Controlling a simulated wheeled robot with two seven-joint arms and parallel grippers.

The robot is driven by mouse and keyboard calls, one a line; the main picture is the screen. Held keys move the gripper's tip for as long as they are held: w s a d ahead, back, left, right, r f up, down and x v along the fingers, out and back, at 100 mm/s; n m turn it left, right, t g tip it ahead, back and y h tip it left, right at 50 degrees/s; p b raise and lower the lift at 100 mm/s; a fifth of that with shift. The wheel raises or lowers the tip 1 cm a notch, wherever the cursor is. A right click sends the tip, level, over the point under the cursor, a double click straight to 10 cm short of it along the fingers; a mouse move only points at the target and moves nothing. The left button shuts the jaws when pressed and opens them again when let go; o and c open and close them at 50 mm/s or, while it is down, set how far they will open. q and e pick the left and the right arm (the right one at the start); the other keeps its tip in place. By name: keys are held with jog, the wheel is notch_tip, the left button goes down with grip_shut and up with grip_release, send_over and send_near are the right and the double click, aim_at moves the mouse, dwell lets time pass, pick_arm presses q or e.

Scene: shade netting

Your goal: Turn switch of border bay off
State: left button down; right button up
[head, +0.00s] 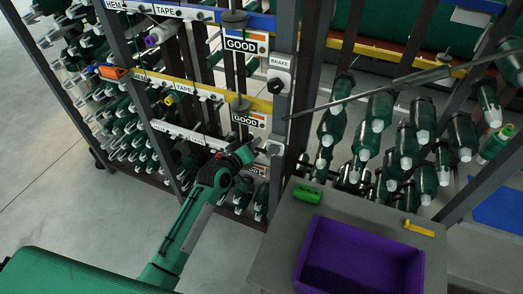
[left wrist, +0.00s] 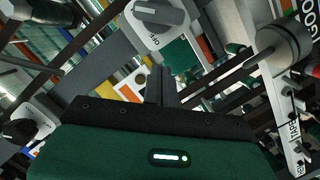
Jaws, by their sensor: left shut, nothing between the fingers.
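My left gripper (head: 250,154) is shut and empty, in front of the lower part of the rack's right post. A dark switch knob (head: 273,149) on a light plate sits on that post, just right of the fingertips. I cannot tell whether they touch. Higher on the post is another dark knob (head: 274,86) under a label reading BRAKE. In the left wrist view the closed fingers (left wrist: 161,84) point up toward a grey knob (left wrist: 158,12) on a white plate; they look apart from it. No label reading border is legible. My right gripper is not in view.
The rack has blue, yellow and white rails with HEM and TAPE labels and GOOD signs (head: 242,45). Green spools (head: 330,125) fill the racks. A grey table (head: 262,262) at lower right bears a purple tray (head: 307,228), a green item (head: 307,194) and a yellow item (head: 419,228).

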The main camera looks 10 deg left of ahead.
aim_at(273, 152)
pick_arm(q)
jog(key=d+f, duration=0.1)
jog(key=s+d+f, duration=0.1)
jog(key=shift+d+f+p, duration=0.3)
jog(key=shift+w+f, duration=0.1)
jog(key=shift+f, duration=0.1)
jog(key=shift+f+n+b, duration=0.15)
jog(key=shift+n+b, duration=0.55)
